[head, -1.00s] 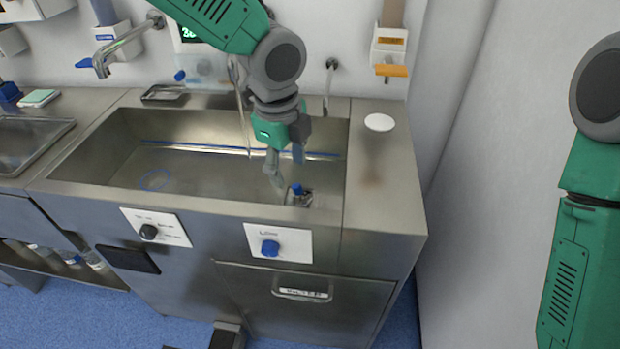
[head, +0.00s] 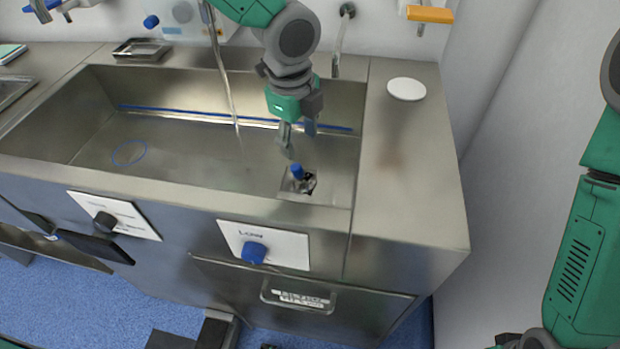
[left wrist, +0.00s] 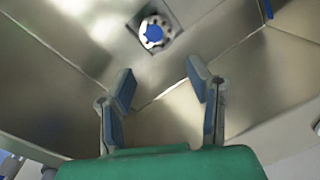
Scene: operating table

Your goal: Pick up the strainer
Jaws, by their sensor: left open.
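The strainer (head: 298,181) sits in the drain recess at the near right of the sink floor, with a blue knob on top. In the left wrist view the strainer (left wrist: 153,33) shows at the top, as a blue centre in a ring with dark holes. My left gripper (head: 296,140) hangs in the sink, above and slightly behind the strainer. Its two fingers (left wrist: 162,88) are apart, with nothing between them, and the strainer lies beyond the fingertips. My right gripper cannot be made out; only green and grey arm parts show at the right edge of the head view.
The steel sink (head: 180,165) has raised walls around the strainer. A thin stream of water (head: 225,80) falls left of my left arm. A white disc (head: 407,89) lies on the right counter. A blue control knob (head: 254,252) is on the front panel.

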